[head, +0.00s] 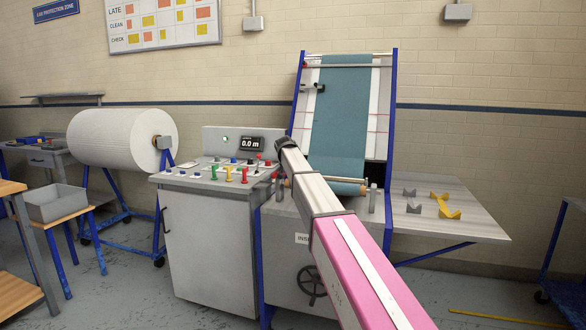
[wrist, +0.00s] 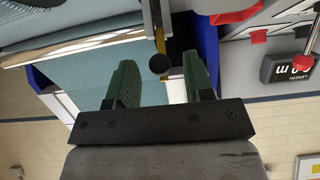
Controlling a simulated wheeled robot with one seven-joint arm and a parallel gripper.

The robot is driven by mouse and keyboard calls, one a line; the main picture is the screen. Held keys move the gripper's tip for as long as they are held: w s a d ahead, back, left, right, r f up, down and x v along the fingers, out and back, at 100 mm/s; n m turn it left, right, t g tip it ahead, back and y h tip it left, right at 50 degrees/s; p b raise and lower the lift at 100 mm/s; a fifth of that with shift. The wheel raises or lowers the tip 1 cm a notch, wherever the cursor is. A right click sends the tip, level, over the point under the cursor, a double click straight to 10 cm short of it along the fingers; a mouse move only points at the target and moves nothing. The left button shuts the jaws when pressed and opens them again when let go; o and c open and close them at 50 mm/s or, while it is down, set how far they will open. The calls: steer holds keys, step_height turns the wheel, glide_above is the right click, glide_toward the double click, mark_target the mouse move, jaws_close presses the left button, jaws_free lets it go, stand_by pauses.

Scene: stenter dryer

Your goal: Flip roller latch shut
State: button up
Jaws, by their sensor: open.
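In the wrist view my gripper (wrist: 160,72) is open, with its two green-padded fingers apart. A dark round knob (wrist: 160,64) on a brass-coloured stem lies in the picture between the fingertips. It looks like the latch handle; I cannot tell whether it is level with the fingers or beyond them. In the head view the dark end of my arm (head: 286,146) is at the left side of the fabric frame, above the roller. The teal-wrapped roller (head: 345,187) is partly covered by my arm, with a grey post (head: 373,198) at its right end. The latch is hidden there.
Teal fabric (head: 340,110) runs up a blue-sided frame. A control panel (head: 222,172) with coloured levers stands left, with a display (head: 251,143) reading 0.0 m. A side table (head: 465,190) at right holds grey and yellow pieces. A big white roll (head: 115,140) stands at left.

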jaws_close()
steer(key=shift+w+d+r+g+y, duration=0.2)
steer(key=shift+w+r+g, duration=0.2)
steer(key=shift+g, duration=0.2)
steer(key=shift+w+d+r+g+y, duration=0.1)
steer(key=shift+w+r+g+y, duration=0.15)
steer(key=shift+w+g, duration=0.3)
steer(key=g, duration=0.1)
steer(key=w+g, duration=0.1)
steer(key=w+r+g+y, duration=0.1)
steer(key=shift+w+d+g, duration=0.1)
steer(key=shift+d+g, duration=0.15)
steer(key=shift+d, duration=0.05)
steer(key=shift+w+d+f+g+y, duration=0.15)
steer(key=shift+w+g+y, duration=0.3)
steer(key=shift+g, duration=0.45)
steer(key=shift+w+d+g+y, duration=0.3)
steer(key=shift+w+g, duration=0.3)
steer(key=shift+g, duration=0.3)
steer(key=shift+w+d+f+g+y, duration=0.1)
steer(key=shift+w+d+g+y, duration=0.15)
steer(key=shift+w+g, duration=0.45)
steer(key=shift+s, duration=0.2)
